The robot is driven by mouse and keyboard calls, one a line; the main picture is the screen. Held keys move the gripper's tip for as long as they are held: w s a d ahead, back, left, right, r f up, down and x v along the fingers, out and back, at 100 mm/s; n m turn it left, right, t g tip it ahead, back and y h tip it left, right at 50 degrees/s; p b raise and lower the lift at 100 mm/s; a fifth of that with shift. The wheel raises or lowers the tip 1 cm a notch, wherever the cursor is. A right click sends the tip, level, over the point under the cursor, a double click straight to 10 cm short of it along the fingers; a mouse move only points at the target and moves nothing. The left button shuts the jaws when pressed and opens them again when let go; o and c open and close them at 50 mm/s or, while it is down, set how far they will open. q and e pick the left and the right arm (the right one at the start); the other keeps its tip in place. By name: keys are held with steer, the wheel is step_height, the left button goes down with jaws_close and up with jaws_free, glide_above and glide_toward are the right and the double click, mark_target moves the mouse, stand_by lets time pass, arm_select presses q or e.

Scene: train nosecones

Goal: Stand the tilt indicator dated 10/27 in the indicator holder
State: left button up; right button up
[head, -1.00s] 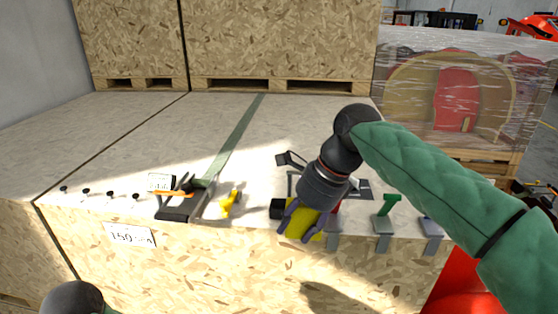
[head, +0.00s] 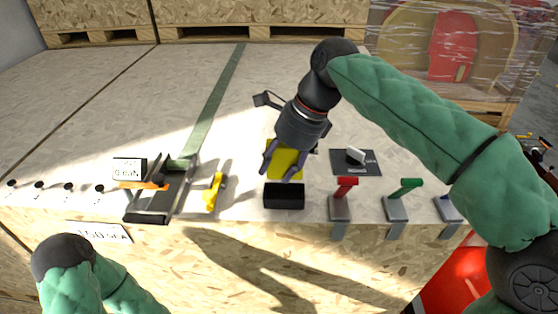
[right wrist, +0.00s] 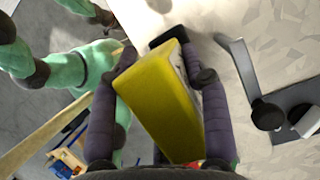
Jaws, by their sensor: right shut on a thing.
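My right gripper (head: 283,166) is shut on a yellow block-shaped tilt indicator (head: 285,158). The indicator also shows, tilted, between the purple fingers in the right wrist view (right wrist: 163,100). Its date cannot be read. A black box-like indicator holder (head: 284,197) sits near the crate's front edge, just below the indicator in the head view. A dark block, likely this holder, shows beyond the indicator's far end in the right wrist view (right wrist: 169,37). I cannot tell whether they touch. My left gripper is out of view.
A yellow tool (head: 213,191) and a black rack (head: 150,206) stand left. A dark mat (head: 369,168) lies behind. The crate top's back is clear.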

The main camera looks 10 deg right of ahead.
mark_target(281, 178)
steer(key=shift+w, duration=0.1)
steer(key=shift+s+f+b, duration=0.2)
steer(key=shift+f+b, duration=0.15)
steer(key=shift+f, duration=0.2)
steer(key=shift+s+f+b, duration=0.2)
steer(key=shift+f+b, duration=0.1)
steer(key=shift+f, duration=0.25)
steer(key=shift+w+f+b, duration=0.2)
steer(key=shift+f+b, duration=0.5)
steer(key=shift+f, duration=0.7)
steer(key=shift+s+a+f+b, duration=0.1)
steer(key=shift+s+f+b, duration=0.1)
steer(key=shift+f, duration=0.4)
steer(key=shift+s+a+f+b, duration=0.1)
steer(key=shift+f+b, duration=0.1)
steer(key=shift+f, duration=0.35)
steer(key=shift+d, duration=0.15)
steer(key=shift+c, duration=0.8)
steer(key=o, duration=1.5)
steer(key=shift+w, duration=0.25)
steer(key=shift+r, duration=0.1)
steer(key=shift+r, duration=0.25)
